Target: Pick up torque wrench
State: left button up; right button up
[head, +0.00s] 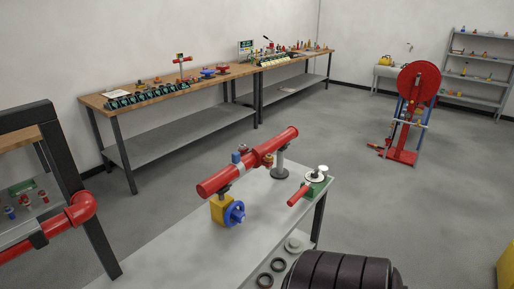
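No tool that I can clearly make out as a torque wrench shows in the head view. A small red-handled item (298,197) lies at the right end of the near grey table (185,245), next to a green piece with a pale round top (317,175). I cannot tell whether it is the wrench. Items on the wooden workbenches along the back wall are too small to identify for certain. Neither of my grippers is in view.
Wooden workbenches (180,92), a red reel stand (418,84) and grey shelves (478,75) stand farther back. Open floor lies between.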

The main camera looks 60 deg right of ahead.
aim_at(323, 171)
jog(key=z, duration=2.05)
